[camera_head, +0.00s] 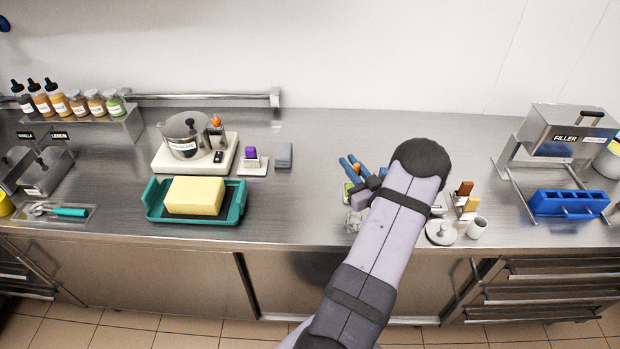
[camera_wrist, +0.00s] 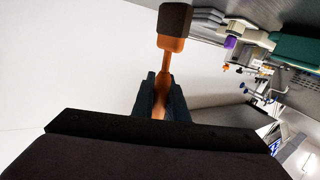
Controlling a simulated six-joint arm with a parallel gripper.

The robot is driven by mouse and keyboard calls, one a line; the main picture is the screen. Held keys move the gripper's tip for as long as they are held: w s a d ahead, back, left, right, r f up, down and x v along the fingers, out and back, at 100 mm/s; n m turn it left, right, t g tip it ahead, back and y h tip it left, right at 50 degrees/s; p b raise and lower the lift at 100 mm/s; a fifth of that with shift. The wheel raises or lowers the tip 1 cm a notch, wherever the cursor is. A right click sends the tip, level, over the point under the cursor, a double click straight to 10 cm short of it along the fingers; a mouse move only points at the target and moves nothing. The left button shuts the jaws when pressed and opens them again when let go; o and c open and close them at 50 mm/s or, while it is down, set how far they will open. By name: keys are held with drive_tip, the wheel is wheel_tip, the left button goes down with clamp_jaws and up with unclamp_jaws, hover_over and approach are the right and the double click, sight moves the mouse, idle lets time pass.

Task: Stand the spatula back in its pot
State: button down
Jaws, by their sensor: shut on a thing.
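My gripper (camera_wrist: 160,95) is shut on an orange-shafted tool with a dark, blocky end, which looks like the spatula (camera_wrist: 173,45). The shaft runs up between the two dark blue fingers. I cannot tell which container is the spatula's pot. A small white cup (camera_head: 478,228) stands right of my arm, and a lidded steel pot (camera_head: 184,138) stands on a white base at left.
A teal tray (camera_head: 238,206) holds a yellow block (camera_head: 196,195) at left. A small round lidded pot (camera_head: 440,232) and brown and orange pieces are right of my arm. A steel filler (camera_head: 566,130) and blue mould (camera_head: 569,204) are at far right.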

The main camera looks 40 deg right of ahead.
drive_tip(key=s+d+r+m+g+h, duration=0.1)
drive_tip(key=s+d+m+h, duration=0.1)
drive_tip(key=s+d, duration=0.3)
drive_tip(key=s+d+m+g+h, duration=0.2)
drive_tip(key=s+d+h, duration=0.1)
drive_tip(key=s+d, duration=0.2)
drive_tip(key=s+d+r+m+g+h, duration=0.1)
drive_tip(key=s+d+m+g+h, duration=0.1)
drive_tip(key=s+d, duration=0.3)
drive_tip(key=shift+s+d+r+m+h+b, duration=0.15)
drive_tip(key=shift+r+m+h+b, duration=0.15)
drive_tip(key=shift+m+h, duration=0.15)
drive_tip(key=s+d+r+m+g+h, duration=0.1)
drive_tip(key=s+d+m+g+h, duration=0.1)
drive_tip(key=s, duration=0.7)
drive_tip(key=s+d+r+m+g+h, duration=0.1)
drive_tip(key=s+d+m+g, duration=0.3)
drive_tip(key=s, duration=0.6)
drive_tip(key=shift+s+d+r+g+h+b, duration=0.3)
drive_tip(key=shift+d+g+h, duration=0.25)
drive_tip(key=shift+g, duration=0.65)
drive_tip(key=shift+f, duration=0.1)
drive_tip(key=shift+f+b, duration=1.25)
drive_tip(key=shift+f, duration=1.15)
drive_tip(key=shift+b, duration=0.6)
drive_tip(key=shift+f, duration=0.2)
